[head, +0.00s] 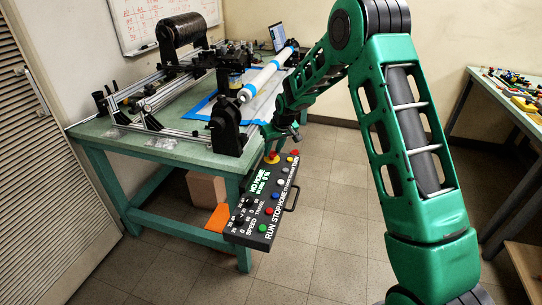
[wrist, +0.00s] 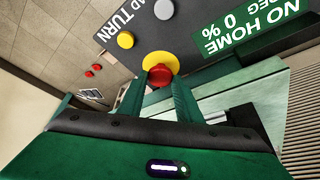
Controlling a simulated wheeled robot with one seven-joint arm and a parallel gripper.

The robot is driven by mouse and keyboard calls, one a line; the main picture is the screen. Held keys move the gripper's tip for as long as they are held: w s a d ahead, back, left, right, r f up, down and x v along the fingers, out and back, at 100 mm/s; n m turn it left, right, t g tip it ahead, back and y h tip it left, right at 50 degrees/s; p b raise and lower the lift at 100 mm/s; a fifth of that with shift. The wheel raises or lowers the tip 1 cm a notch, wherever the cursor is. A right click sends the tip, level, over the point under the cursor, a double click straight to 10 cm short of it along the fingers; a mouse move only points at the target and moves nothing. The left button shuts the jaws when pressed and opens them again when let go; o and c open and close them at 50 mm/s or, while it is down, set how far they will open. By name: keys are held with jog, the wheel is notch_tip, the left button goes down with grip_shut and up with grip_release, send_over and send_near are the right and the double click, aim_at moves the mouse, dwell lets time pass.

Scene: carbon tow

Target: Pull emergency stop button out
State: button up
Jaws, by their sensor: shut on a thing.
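The emergency stop button (wrist: 160,74) is a red knob on a yellow round base (wrist: 161,60), on the dark control panel (wrist: 210,25). In the wrist view my gripper (wrist: 157,84) has its two green fingers on either side of the red knob and is shut on it. In the head view the panel (head: 262,215) hangs at the front of the green table, and my gripper (head: 272,150) is at its far end, over the yellow base. The fingers hide part of the knob, and I cannot tell whether it is in or out.
The panel carries several coloured buttons, dials, a green "NO HOME" display (head: 263,183) and a handle (head: 291,195). A winding machine with a white roller (head: 266,78) stands on the green table (head: 90,135). Another table (head: 510,100) is at the right. Open tiled floor lies between.

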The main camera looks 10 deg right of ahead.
jog(key=shift+w, duration=0.1)
jog(key=o, duration=0.9)
jog(key=shift+o, duration=0.2)
jog(key=shift+r, duration=0.15)
jog(key=shift+v, duration=2.9)
jog(key=s+d+r+m+g+h, duration=0.1)
jog(key=s+d+r+m, duration=0.1)
jog(key=s+d+r, duration=0.5)
jog(key=s+d+r+m, duration=0.1)
jog(key=s+d, duration=0.4)
jog(key=s, duration=0.5)
jog(key=s+d+r+m+g+h, duration=0.15)
jog(key=s+d+r, duration=0.3)
jog(key=s, duration=0.45)
jog(key=s+d+m+g+y, duration=0.1)
jog(key=s+m, duration=0.4)
jog(key=s, duration=2.2)
jog(key=shift+d+g, duration=0.35)
jog(key=shift+d, duration=0.35)
